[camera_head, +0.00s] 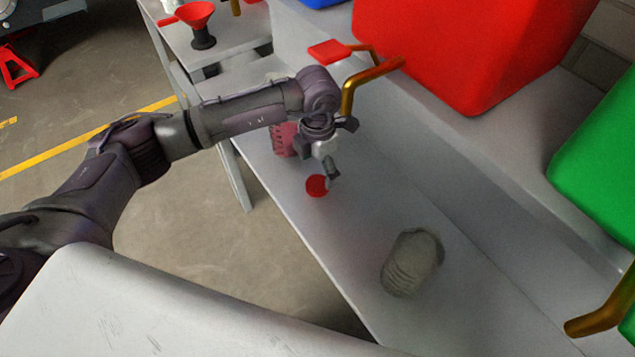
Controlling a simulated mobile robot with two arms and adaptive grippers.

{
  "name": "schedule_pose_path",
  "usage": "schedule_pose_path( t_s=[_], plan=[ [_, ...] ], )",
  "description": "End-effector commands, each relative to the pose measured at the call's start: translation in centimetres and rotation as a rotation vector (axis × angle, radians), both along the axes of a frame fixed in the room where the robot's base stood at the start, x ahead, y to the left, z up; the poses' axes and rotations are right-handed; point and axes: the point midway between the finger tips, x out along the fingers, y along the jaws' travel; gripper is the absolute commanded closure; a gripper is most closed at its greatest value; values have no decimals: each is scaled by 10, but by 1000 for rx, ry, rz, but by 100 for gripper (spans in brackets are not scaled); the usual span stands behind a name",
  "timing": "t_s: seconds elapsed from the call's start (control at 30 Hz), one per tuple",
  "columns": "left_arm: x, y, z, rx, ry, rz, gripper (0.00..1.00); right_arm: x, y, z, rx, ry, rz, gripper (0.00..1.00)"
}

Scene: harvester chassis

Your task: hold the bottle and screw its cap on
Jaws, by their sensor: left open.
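A small round red cap (317,186) is on the grey bench top near its front edge. My left gripper (331,168) reaches down just above and beside the cap, with one fingertip close to its right side. The jaws are open, and I cannot tell whether they touch the cap. A grey-green ribbed cylinder (412,263), which looks like the bottle, is on the bench to the lower right, apart from the gripper. I cannot clearly see its mouth. My right gripper is not in view.
A pinkish-red object (284,140) is partly hidden behind my left gripper. A large red bin (470,45) and a green bin (605,165) stand along the back, with golden handles jutting out. A red funnel (196,14) is at the top left. The bench between cap and cylinder is clear.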

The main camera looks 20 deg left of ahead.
Motion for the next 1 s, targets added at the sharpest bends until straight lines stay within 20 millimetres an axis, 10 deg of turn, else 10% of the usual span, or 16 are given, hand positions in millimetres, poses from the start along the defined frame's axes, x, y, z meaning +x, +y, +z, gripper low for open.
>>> schedule_pose_path(
  t_s=[0.3, 0.7, 1.0],
  plan=[
    [-1, 0, -45, 0, 4, -1, 12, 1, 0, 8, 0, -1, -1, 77],
    [-1, 0, -50, 0, 1, -1, 12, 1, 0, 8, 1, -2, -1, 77],
    [-1, 0, -50, 1, 1, -1, 55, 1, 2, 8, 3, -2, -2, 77]
  ],
)
